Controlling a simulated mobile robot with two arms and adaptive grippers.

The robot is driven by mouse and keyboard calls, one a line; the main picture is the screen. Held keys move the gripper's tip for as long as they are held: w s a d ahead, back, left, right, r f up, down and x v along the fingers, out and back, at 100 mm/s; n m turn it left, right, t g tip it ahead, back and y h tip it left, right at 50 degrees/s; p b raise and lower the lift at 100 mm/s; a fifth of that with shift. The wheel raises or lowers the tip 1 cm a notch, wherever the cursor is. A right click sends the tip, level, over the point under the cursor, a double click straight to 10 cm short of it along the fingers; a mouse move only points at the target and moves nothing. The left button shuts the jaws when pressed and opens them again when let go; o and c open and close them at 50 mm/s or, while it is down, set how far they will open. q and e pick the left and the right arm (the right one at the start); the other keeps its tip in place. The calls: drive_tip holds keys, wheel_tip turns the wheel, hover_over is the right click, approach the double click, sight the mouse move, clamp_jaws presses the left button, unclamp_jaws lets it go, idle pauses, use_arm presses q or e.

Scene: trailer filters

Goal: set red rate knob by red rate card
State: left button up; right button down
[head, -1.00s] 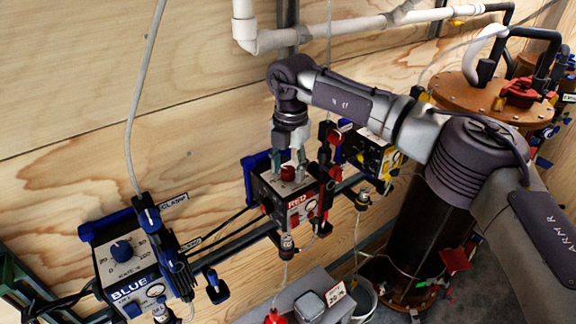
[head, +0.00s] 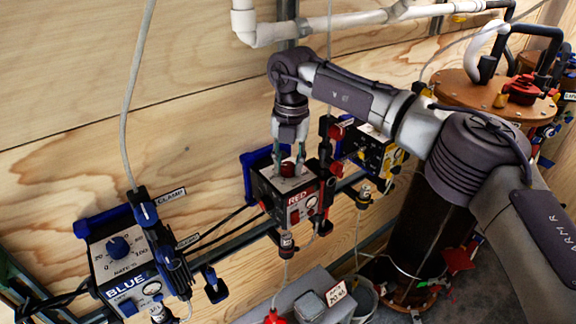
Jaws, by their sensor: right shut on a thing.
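The red control box (head: 297,207), marked RED, is mounted on the wall rail near the middle of the head view. Its red rate knob (head: 288,170) is on the top face, mostly hidden by the fingers. My right gripper (head: 288,168) points down from above and is shut on the knob. The knob's pointer and scale are too small and covered to read. A white card with a red edge (head: 336,293), which seems to show 20, stands at the bottom by the grey box. My left gripper is not in view.
A blue control box (head: 123,262) with its own knob is at lower left. A yellow-marked box (head: 370,150) sits close right of the red one. A dark tank with an orange lid (head: 475,95) stands at right. White pipe (head: 330,25) runs above my right arm.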

sight(290, 165)
drive_tip(key=n, duration=0.2)
drive_tip(key=shift+n, duration=1.9)
drive_tip(key=shift+r, duration=0.1)
drive_tip(key=c, duration=0.8)
unclamp_jaws()
drive_tip(key=r, duration=0.7)
drive_tip(key=shift+d+r, duration=0.2)
drive_tip(key=shift+w, duration=0.1)
